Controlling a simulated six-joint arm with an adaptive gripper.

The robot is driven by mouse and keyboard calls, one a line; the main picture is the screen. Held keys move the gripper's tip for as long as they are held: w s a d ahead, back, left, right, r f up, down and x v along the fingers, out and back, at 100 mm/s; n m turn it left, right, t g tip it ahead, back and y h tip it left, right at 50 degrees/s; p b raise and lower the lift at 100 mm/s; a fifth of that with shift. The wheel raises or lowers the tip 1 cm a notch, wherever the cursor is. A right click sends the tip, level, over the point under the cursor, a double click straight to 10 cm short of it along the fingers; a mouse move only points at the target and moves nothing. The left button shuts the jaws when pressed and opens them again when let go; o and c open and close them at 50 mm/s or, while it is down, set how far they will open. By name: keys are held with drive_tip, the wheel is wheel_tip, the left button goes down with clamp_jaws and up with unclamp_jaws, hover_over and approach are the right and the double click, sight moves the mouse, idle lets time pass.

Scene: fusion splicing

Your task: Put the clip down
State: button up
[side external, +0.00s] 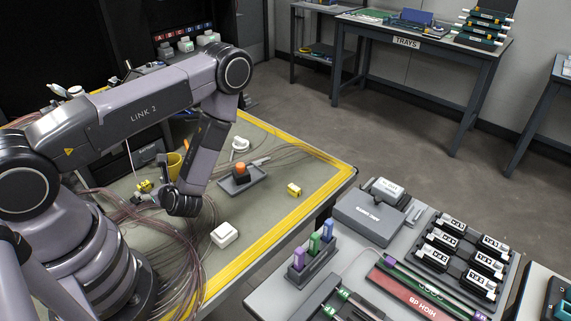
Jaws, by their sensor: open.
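My gripper (148,197) is low over the left part of the work table, beside my wrist joint. It is small here and partly hidden by the wrist; it is open. No part is clearly labelled as the clip. A small yellow piece (145,186) lies right by the gripper; I cannot tell whether they touch. Another small yellow block (294,189) lies apart on the right part of the table.
A second table at right carries a grey case (368,217) and several black modules (453,228).

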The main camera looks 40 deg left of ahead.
sight(142, 183)
drive_tip(key=x, duration=0.7)
drive_tip(key=shift+a+f, duration=0.1)
drive_tip(key=shift+a, duration=0.2)
drive_tip(key=c, duration=0.9)
